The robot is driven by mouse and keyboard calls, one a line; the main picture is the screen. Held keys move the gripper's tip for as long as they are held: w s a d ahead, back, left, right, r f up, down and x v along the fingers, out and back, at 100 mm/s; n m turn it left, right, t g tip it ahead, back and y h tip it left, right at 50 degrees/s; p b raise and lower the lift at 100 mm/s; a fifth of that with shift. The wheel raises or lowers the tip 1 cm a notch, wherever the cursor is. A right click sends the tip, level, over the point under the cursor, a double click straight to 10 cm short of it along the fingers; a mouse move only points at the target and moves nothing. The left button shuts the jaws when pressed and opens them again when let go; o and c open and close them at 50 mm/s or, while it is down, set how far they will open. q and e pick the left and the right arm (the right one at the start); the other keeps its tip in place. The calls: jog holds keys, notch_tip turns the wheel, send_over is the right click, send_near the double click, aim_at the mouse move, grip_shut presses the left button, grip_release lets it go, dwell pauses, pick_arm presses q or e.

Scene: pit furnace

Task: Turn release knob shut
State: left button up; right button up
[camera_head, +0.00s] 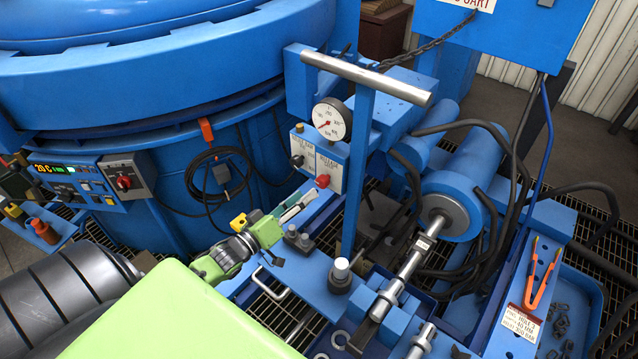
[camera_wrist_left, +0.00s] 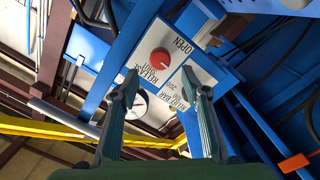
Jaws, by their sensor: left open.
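The red release knob (camera_head: 322,181) sits low on a white label panel (camera_head: 322,158) beside a blue post. In the left wrist view the red knob (camera_wrist_left: 160,60) shows face-on, with "OPEN" and "RELEASE" lettering around it, upside down. The pointer's exact setting is too small to read. My left gripper (camera_head: 300,204), on the light green arm, is just below and left of the knob. In the left wrist view its two dark fingers (camera_wrist_left: 160,84) are spread, pointing at the panel, with the knob beyond and between their tips. No contact shows. My right gripper is out of view.
A round white gauge (camera_head: 332,119) stands above the panel, and a black knob (camera_head: 297,160) is at its left. A grey crossbar (camera_head: 365,76) tops the blue post. Coiled black cable (camera_head: 215,172) hangs on the furnace wall. Orange-handled pliers (camera_head: 541,280) lie at right.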

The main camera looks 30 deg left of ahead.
aim_at(319, 184)
pick_arm(q)
jog(key=w, duration=0.5)
jog(key=shift+w+d, duration=0.3)
jog(key=shift+w, duration=0.1)
jog(key=shift+w+d, duration=0.1)
jog(key=shift+w, duration=0.2)
jog(key=shift+w+f, duration=0.1)
jog(key=shift+w, duration=0.2)
jog(key=shift+c, duration=0.2)
jog(key=c, duration=1)
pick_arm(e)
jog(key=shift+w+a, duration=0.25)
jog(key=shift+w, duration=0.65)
